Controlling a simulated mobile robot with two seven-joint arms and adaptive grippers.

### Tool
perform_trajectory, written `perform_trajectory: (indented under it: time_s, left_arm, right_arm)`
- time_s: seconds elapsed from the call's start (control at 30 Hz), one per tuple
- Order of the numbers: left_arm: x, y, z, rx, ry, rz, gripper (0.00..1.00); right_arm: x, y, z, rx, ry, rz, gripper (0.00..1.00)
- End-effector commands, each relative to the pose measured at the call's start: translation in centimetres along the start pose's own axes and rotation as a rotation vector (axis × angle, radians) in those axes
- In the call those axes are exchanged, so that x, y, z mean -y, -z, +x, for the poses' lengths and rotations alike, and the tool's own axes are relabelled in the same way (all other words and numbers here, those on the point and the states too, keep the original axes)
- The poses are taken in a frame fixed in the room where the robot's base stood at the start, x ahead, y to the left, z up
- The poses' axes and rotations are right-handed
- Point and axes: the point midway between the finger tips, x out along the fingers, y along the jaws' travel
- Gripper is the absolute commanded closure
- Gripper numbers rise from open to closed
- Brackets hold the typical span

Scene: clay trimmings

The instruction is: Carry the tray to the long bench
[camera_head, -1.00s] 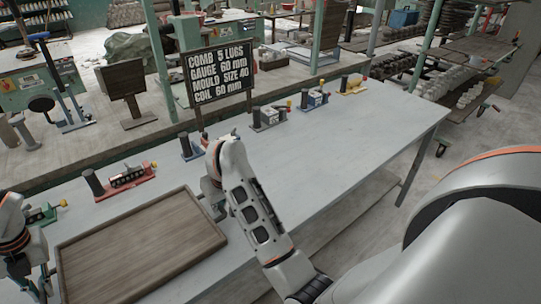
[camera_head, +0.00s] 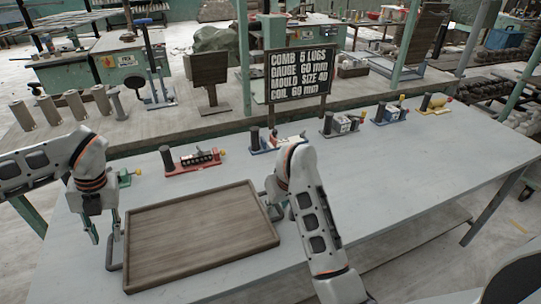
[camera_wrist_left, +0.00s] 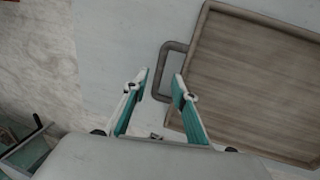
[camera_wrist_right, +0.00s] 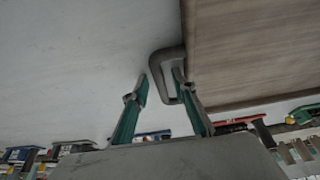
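The brown wooden tray (camera_head: 200,235) lies flat and empty on a long pale grey table (camera_head: 400,170). Its left dark handle (camera_wrist_left: 165,72) shows in the left wrist view, its right handle (camera_wrist_right: 157,68) in the right wrist view. My left gripper (camera_head: 103,238) is open at the tray's left side; in its wrist view (camera_wrist_left: 161,75) the handle's bar appears between the fingertips. My right gripper (camera_wrist_right: 160,78) is open at the right handle, whose bar also appears between the fingertips. In the head view my right arm hides most of those fingers. I cannot tell whether either gripper touches its handle.
Several coloured jigs, including a red one (camera_head: 195,161) and a yellow one (camera_head: 433,103), line the table's back edge. A black sign (camera_head: 298,72) stands behind them. Several grey cylinders (camera_head: 74,103) stand on the surface behind at left. The table's right half is mostly clear.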

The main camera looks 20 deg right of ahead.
Motion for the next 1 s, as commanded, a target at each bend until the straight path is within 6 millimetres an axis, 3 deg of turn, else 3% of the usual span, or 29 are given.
perform_trajectory:
  time_s: [0.2,0.4,0.57,1.0]
  left_arm:
    - [0.0,-0.1,-4.3,0.004,-0.001,0.000,0.73]
    - [0.0,0.0,-6.3,0.000,-0.001,0.000,0.73]
    - [0.0,0.1,-6.8,-0.001,-0.001,0.000,0.73]
    - [0.0,0.0,-6.8,-0.001,-0.001,-0.001,0.73]
  right_arm:
    - [0.0,0.0,0.0,0.000,0.000,0.000,0.73]
    - [0.0,0.0,0.0,0.000,0.000,0.000,0.73]
    - [0.0,0.1,-0.7,-0.002,-0.001,-0.001,0.73]
    - [0.0,0.0,-6.5,0.000,0.000,0.000,0.73]
